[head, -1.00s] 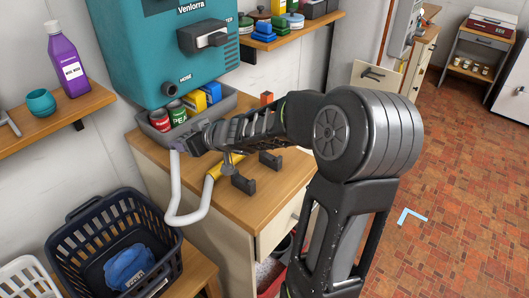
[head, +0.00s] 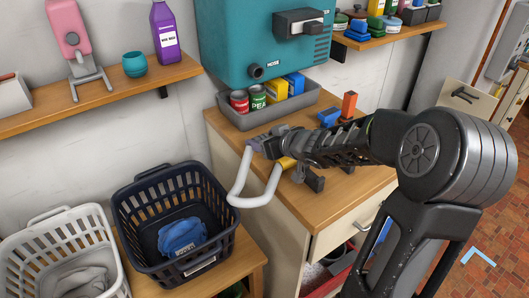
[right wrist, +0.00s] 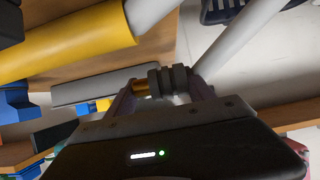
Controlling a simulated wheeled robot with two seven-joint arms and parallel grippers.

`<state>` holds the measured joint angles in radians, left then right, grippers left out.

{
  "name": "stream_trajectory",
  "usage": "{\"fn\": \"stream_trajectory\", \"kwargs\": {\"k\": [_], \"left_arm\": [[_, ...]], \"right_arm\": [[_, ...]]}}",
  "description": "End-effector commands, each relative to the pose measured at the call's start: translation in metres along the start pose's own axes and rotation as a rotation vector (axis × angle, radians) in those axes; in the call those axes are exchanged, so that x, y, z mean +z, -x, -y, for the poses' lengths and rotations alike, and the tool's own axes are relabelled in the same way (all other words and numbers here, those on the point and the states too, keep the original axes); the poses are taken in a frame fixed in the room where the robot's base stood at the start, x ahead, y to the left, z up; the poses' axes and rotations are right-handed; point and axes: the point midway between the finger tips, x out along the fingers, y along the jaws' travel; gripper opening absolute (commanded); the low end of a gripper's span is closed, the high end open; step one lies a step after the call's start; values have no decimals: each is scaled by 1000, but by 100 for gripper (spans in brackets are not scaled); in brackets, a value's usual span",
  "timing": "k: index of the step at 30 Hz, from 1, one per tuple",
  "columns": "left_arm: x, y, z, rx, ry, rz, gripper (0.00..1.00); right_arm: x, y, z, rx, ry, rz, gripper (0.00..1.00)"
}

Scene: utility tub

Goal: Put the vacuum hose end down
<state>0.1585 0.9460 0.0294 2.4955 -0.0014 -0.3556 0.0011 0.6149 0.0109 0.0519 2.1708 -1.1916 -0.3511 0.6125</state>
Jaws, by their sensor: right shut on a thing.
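The white vacuum hose (head: 258,201) hangs in a loop beside the left edge of the wooden counter (head: 225,128). One end of the hose runs up to my right gripper (head: 256,147), which is shut on the grey hose end. The other side of the loop runs to a yellow tube (head: 287,163) over the counter. In the right wrist view, the ribbed grey hose end (right wrist: 168,79) sits between the fingers (right wrist: 152,90), with the yellow tube (right wrist: 70,45) close by. The teal vacuum unit (head: 262,40) on the wall has a dark hose port (head: 256,71). My left gripper is out of view.
A grey bin (head: 233,118) with cans and boxes stands at the counter's back. Dark brackets (head: 314,181) and an orange block (head: 349,104) are on the counter. A dark basket (head: 152,262) with blue cloth and a white basket (head: 45,240) stand lower left.

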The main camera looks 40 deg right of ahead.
Motion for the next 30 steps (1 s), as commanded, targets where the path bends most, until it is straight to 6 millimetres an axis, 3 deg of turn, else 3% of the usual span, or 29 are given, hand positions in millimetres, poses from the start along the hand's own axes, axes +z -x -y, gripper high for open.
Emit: {"fn": "stream_trajectory", "kwargs": {"k": [3, 7, 17, 30], "left_arm": [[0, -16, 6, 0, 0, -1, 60], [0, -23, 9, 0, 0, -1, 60], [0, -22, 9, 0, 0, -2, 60], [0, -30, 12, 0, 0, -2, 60]], "right_arm": [[24, -12, 0, 0, -4, 3, 19], [38, -20, 0, 0, -3, 2, 19], [39, -20, 0, 0, -2, 0, 19], [54, -27, 0, 1, -2, 9, 19]]}}
